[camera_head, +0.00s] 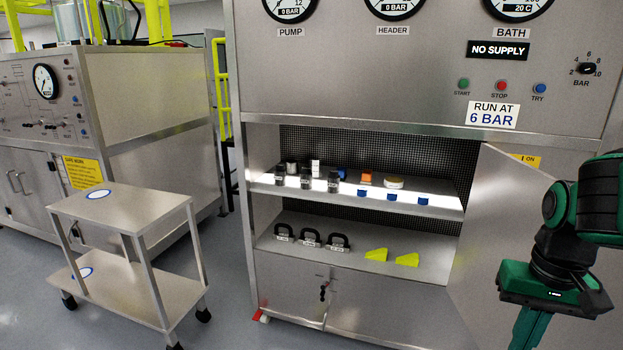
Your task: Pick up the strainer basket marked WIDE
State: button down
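Three small dark cylinders with pale labels stand in a row at the left of the cabinet's upper shelf: a left one (279,175), a middle one (306,178) and a right one (333,182). They may be the strainer baskets, but their labels are too small to read, so I cannot tell which is marked WIDE. My gripper (527,328) is at the lower right, in front of the open cabinet door and well away from the shelf. Its lower end is cut off by the frame, so its opening is hidden.
The upper shelf (430,209) also holds an orange block (366,179), a round pale item (393,183) and several blue pieces. Black labelled clamp-like items (310,237) and yellow wedges (407,260) lie below. The open door (490,240) bounds the right; a trolley (125,208) stands left.

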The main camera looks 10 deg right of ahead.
aim_at(306, 177)
jog(key=i, duration=1.1)
jog(key=u, duration=0.05)
